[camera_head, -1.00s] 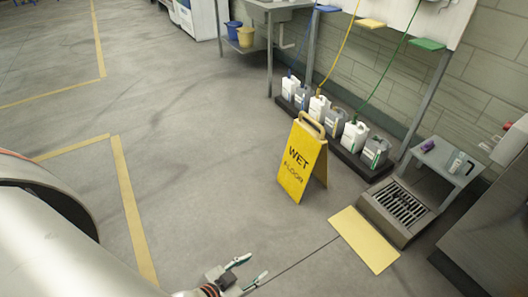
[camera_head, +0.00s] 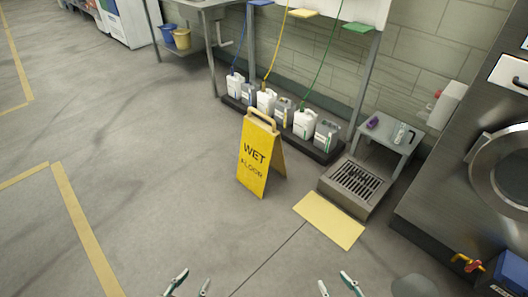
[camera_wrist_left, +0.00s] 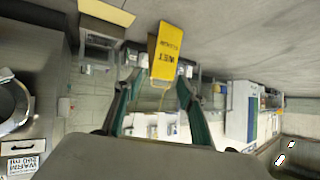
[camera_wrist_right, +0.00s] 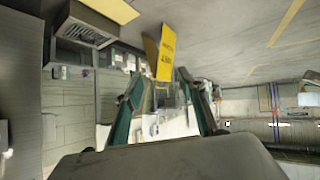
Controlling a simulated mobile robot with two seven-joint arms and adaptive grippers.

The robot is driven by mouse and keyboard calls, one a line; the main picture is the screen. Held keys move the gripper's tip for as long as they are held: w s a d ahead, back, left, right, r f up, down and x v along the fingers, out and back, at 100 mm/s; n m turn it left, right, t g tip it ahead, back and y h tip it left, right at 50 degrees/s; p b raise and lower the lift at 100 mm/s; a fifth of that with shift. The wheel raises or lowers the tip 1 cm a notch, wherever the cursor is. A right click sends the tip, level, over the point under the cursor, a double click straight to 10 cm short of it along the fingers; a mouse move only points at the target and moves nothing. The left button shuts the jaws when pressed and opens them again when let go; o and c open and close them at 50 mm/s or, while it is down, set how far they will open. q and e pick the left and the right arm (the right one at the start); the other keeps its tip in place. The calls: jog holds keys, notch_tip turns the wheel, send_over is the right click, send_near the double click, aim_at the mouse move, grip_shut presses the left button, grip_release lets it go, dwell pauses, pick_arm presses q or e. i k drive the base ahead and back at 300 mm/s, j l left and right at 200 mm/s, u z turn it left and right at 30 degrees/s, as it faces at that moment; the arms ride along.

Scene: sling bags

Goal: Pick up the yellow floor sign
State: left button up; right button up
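The yellow floor sign (camera_head: 257,158) reads "WET FLOOR" and stands upright as an A-frame on the grey floor, with a handle at its top. My left gripper (camera_head: 188,284) is at the bottom edge of the head view, open and empty, well short of the sign. My right gripper (camera_head: 337,285) is also at the bottom edge, open and empty, to the right. The sign shows upside down beyond the open fingers in the left wrist view (camera_wrist_left: 167,52) and in the right wrist view (camera_wrist_right: 165,52). Neither gripper touches it.
Several jugs (camera_head: 266,100) stand on a dark low tray behind the sign. A floor grate (camera_head: 352,184), a yellow mat (camera_head: 329,220) and a small grey table (camera_head: 388,135) are to its right. A steel machine (camera_head: 480,160) stands far right. The floor in front is clear.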

aim_at(261, 147)
jog(key=i+l+z, duration=0.1)
jog(key=i, duration=1)
